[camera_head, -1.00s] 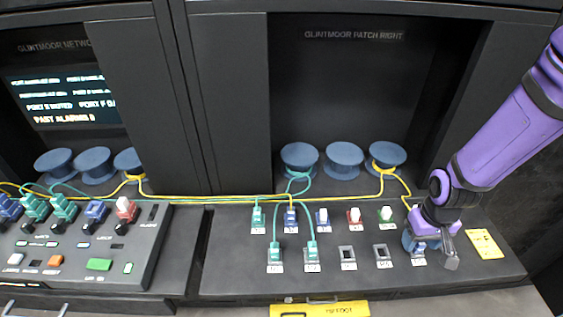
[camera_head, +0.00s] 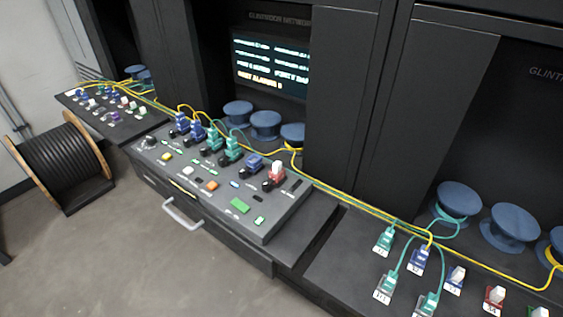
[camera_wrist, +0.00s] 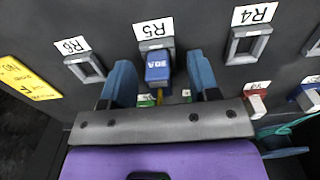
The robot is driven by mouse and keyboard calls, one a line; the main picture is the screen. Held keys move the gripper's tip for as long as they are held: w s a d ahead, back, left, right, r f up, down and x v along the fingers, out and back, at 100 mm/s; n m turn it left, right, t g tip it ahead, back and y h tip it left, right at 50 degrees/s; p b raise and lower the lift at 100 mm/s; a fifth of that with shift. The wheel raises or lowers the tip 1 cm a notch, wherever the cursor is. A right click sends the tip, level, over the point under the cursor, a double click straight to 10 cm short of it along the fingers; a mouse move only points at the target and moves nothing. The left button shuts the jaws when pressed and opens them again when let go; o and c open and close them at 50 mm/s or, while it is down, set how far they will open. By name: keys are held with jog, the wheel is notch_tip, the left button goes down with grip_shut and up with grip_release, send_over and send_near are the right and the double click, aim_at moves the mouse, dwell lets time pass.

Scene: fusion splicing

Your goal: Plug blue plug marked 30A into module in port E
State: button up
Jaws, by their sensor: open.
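The blue plug marked 30A (camera_wrist: 158,66) shows in the wrist view, upside down, at the socket labelled R5 (camera_wrist: 154,29). A bit of yellow cable shows behind it. My gripper (camera_wrist: 159,76) has its two blue fingers on either side of the plug, with gaps visible; the jaws are open. My gripper is outside the head view. The module (camera_head: 225,200) is a grey console in the middle of the head view, with a row of blue, teal and red plugs along its back. I cannot read its port letters, so port E is not identifiable.
In the wrist view, empty sockets R6 (camera_wrist: 86,68) and R4 (camera_wrist: 247,45) flank R5, and a red plug (camera_wrist: 255,100) is at the right. In the head view, yellow and teal cables run behind the console. A cable reel (camera_head: 72,165) stands on the floor at left.

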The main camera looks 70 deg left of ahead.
jog(key=shift+c, duration=0.4)
grip_shut()
jog(key=shift+r, duration=0.15)
jog(key=shift+r, duration=2.8)
